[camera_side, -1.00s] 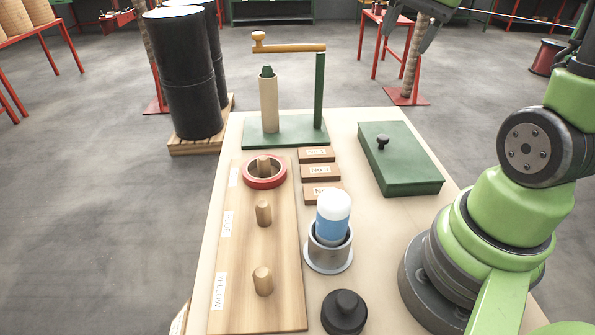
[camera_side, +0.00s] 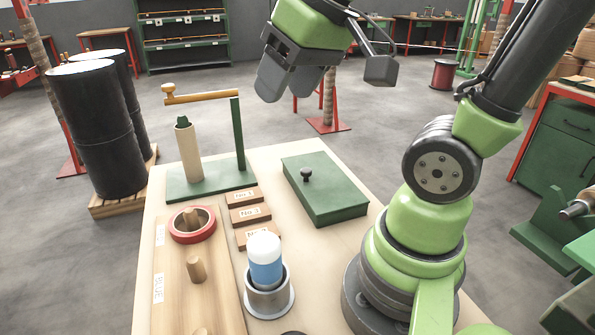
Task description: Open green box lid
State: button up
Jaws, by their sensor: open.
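The green box (camera_side: 335,201) sits on the right part of the pale table, near my arm's base. Its flat green lid (camera_side: 322,178) is closed, with a small black knob (camera_side: 306,174) toward its left side. My gripper (camera_side: 318,75) is high above the table, up and behind the box in the picture, clear of the lid. Its grey fingers are apart with nothing seen between them.
Left of the box are three labelled wooden blocks (camera_side: 249,214) and a green stand with a wooden crank (camera_side: 203,97). A blue and white cylinder (camera_side: 265,262) stands in a metal cup. A pegboard (camera_side: 180,290) holds a red ring (camera_side: 192,226).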

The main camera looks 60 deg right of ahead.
jog(key=w+d+f+n+g, duration=0.1)
jog(key=w+d+f+g, duration=0.3)
jog(key=d, duration=0.5)
jog(key=n+g, duration=0.2)
send_near(306, 170)
notch_tip(306, 170, down, 9)
jog(key=shift+s+f, duration=0.1)
jog(key=shift+c, duration=0.3)
grip_shut()
